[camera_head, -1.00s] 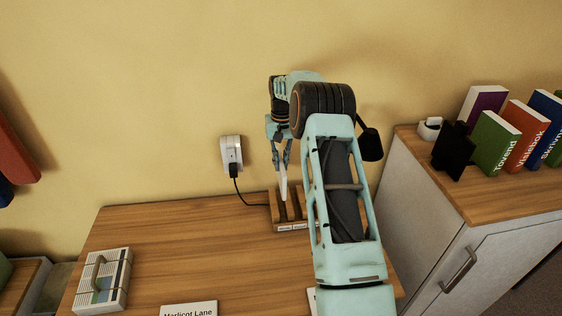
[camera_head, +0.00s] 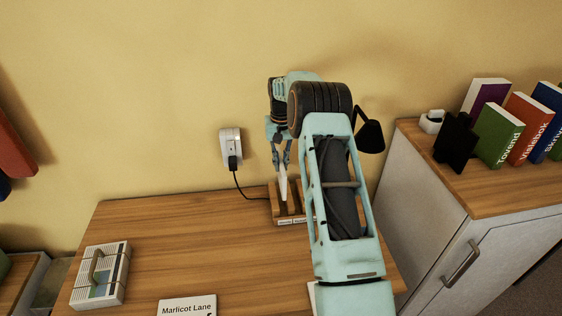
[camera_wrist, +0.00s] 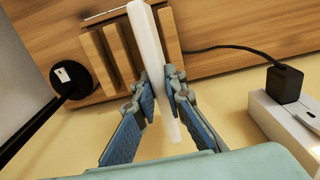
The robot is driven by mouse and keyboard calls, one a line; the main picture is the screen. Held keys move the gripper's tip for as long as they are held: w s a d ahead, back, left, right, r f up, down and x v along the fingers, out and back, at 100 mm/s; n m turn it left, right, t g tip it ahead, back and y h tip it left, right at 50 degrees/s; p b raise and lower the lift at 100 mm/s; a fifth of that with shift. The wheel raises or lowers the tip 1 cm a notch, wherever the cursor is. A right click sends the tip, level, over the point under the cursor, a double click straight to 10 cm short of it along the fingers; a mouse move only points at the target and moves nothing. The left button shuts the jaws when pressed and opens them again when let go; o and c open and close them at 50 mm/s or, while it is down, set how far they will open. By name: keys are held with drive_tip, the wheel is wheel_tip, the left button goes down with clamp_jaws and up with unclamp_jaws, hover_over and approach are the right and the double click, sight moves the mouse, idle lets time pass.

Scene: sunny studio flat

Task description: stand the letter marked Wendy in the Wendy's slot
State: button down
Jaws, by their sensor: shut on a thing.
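My gripper (camera_head: 282,165) is shut on a thin white letter (camera_head: 283,189), held upright on edge over the wooden slotted rack (camera_head: 274,204) at the back of the desk. In the wrist view the letter (camera_wrist: 150,48) is pinched between the blue-padded fingers (camera_wrist: 154,82) and lines up with the gap between two wooden dividers of the rack (camera_wrist: 115,45). Its lower edge looks low among the dividers; I cannot tell whether it touches the rack's floor. The letter's marking is not visible. Small white labels on the rack's front are too small to read, and my arm hides its right part.
A card reading Marlicot Lane (camera_head: 188,307) lies at the desk's front. A radio-like box (camera_head: 101,276) stands at left. A wall socket (camera_head: 230,147) has a cable running behind the rack. A black lamp (camera_head: 369,135) stands at right, beside the cabinet with books (camera_head: 498,135).

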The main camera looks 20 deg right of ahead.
drive_tip(key=shift+f+b, duration=2.3)
drive_tip(key=shift+f, duration=1.8)
drive_tip(key=shift+f+b, duration=0.65)
drive_tip(key=shift+f, duration=0.35)
drive_tip(key=c, duration=1.9)
unclamp_jaws()
drive_tip(key=shift+r, duration=0.15)
drive_tip(key=shift+r+p, duration=1.95)
drive_tip(key=shift+r, duration=1.95)
